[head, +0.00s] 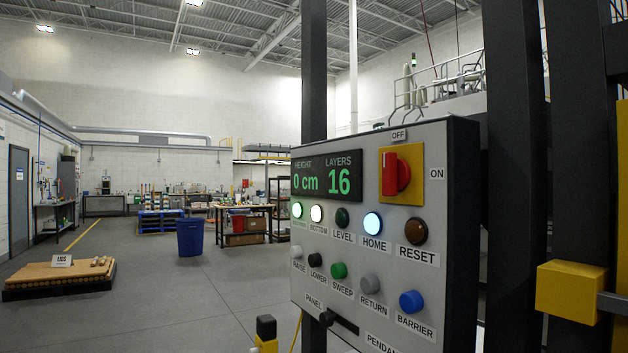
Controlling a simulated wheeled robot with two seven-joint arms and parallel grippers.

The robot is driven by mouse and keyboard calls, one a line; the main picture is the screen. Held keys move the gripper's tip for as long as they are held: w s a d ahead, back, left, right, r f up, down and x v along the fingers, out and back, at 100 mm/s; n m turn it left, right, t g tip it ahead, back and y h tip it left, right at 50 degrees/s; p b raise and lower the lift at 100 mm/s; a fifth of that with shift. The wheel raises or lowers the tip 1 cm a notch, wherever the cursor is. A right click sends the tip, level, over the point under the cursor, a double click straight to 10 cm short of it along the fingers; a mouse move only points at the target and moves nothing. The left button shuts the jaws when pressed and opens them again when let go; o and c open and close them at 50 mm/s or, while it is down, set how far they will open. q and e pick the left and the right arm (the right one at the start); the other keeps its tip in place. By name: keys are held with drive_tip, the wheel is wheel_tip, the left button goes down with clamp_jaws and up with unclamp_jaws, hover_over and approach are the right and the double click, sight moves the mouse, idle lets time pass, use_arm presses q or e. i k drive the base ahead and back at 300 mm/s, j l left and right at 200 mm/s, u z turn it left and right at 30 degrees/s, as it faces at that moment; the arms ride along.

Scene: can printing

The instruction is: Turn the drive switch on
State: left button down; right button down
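The drive switch (396,174) is a red rotary knob on a yellow square plate, high on the right side of a grey control panel (440,135). OFF is marked above it and ON to its right. Its red grip stands upright, in line with OFF. No label on it that reads "drive" can be made out. Neither of my grippers can be made out in the head view.
The panel's display (326,176) reads height 0 cm, layers 16. Below are lamps, HOME (373,223) lit, push buttons and a black PANEL handle (338,321). Dark posts and a yellow block (571,291) stand right. Open floor lies left, with a loaded pallet (58,278) and blue bin (190,238).

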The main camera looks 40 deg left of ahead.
sight(396, 174)
drive_tip(key=u, duration=0.75)
